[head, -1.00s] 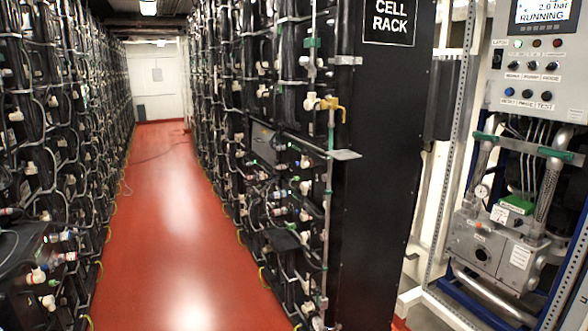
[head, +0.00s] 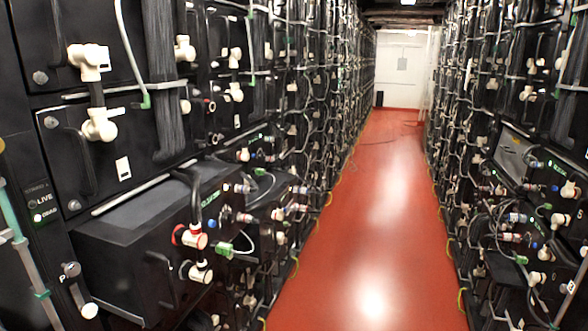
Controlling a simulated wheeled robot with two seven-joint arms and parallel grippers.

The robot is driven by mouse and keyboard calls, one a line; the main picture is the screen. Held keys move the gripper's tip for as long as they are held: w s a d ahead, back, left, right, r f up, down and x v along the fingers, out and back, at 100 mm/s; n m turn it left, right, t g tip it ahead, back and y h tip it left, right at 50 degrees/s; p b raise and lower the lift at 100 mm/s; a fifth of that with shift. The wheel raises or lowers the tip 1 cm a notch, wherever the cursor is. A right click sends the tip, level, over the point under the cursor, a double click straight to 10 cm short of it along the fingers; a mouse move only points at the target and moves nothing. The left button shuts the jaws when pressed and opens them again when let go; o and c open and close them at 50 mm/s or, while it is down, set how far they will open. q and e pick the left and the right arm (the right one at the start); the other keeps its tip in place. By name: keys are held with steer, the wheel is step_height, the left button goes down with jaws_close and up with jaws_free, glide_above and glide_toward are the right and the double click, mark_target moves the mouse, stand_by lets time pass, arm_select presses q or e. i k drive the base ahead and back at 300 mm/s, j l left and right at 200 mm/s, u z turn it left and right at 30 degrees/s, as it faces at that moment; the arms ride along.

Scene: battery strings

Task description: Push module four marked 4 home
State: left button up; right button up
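Black modules with white fittings fill the rack on the left. One black module (head: 115,257) sticks out of that rack into the aisle, well past the faces around it. Its front carries a handle, a thick black cable, a red-ringed white fitting (head: 190,236) and a green connector (head: 224,249). I cannot read a number 4 on it or on any other module. A second, smaller module (head: 262,197) also seems to stand out just beyond it. Neither of my grippers is in view.
The red floor aisle (head: 380,220) is clear and runs to a white door (head: 402,65) at the far end. Another rack (head: 500,100) lines the right side, with fittings and cables reaching outward. Yellow hose loops (head: 295,266) sit along the rack's foot.

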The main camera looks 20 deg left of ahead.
mark_target(265, 235)
steer(key=i+l+u, duration=0.15)
steer(key=u, duration=0.35)
steer(key=i+l+u, duration=0.2)
steer(key=u, duration=0.3)
steer(key=i+l+u, duration=0.1)
steer(key=l, duration=0.25)
steer(key=i+l, duration=0.25)
steer(key=i+l+u, duration=0.15)
steer(key=l, duration=0.3)
steer(key=i+l, duration=0.15)
steer(key=l, duration=0.25)
steer(key=i+l+u, duration=0.15)
steer(key=l, duration=0.2)
steer(key=i+l+u, duration=0.1)
steer(key=l, duration=0.3)
steer(key=i+l, duration=0.5)
steer(key=i+l+u, duration=0.15)
steer(key=i+l, duration=0.15)
steer(key=i, duration=0.35)
steer(key=i+l+u, duration=0.15)
steer(key=i+l, duration=0.2)
steer(key=i, duration=0.25)
steer(key=i+l+u, duration=0.1)
steer(key=i+l, duration=0.3)
steer(key=i, duration=0.2)
steer(key=i+l, duration=0.1)
steer(key=i+l+u, duration=0.1)
steer(key=l, duration=0.25)
